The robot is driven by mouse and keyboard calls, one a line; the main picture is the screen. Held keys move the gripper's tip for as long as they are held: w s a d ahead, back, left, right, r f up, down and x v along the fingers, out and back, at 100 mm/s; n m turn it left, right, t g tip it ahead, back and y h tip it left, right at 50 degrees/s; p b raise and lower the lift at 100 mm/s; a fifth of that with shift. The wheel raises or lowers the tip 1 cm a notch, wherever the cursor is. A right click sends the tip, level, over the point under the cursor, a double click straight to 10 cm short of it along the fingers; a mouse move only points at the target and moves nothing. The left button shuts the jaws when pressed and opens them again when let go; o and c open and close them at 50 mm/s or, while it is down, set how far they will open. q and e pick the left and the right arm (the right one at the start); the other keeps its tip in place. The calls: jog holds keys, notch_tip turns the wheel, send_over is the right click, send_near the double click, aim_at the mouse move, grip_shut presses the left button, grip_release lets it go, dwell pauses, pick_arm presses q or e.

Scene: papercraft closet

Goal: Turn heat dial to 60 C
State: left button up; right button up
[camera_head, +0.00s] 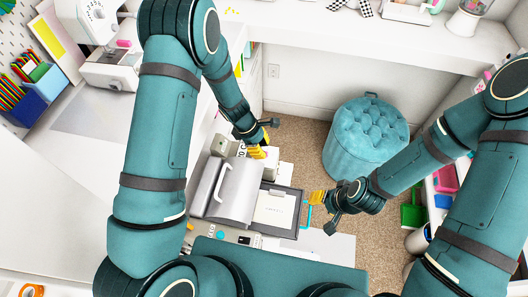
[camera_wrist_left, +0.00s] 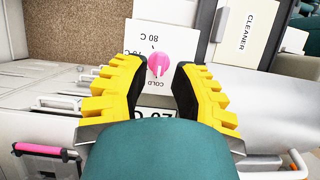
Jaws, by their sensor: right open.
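The pink heat dial (camera_wrist_left: 159,64) is on a white panel (camera_wrist_left: 170,38) in the left wrist view. An upside-down "80 C" label and a "COLD" label are beside it; another label nearer my gripper is partly hidden. No 60 C mark is readable. My left gripper (camera_wrist_left: 159,82) has yellow fingers spread wide, with the dial between and slightly beyond the tips. No clear contact shows. In the head view my left gripper (camera_head: 262,150) is at the white device, and the dial cannot be made out. My right gripper (camera_head: 317,197) is open and apart, right of the dark-framed board.
A silver-grey machine with a handle (camera_head: 229,187) lies left of the dark-framed board (camera_head: 294,207). A teal tufted stool (camera_head: 366,138) stands on the carpet behind my right gripper. A "CLEANER" label (camera_wrist_left: 262,25) and a pink-gripped handle (camera_wrist_left: 38,149) are near my left gripper.

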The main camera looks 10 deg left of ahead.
pick_arm(q)
jog(key=shift+x, duration=1.1)
grip_shut()
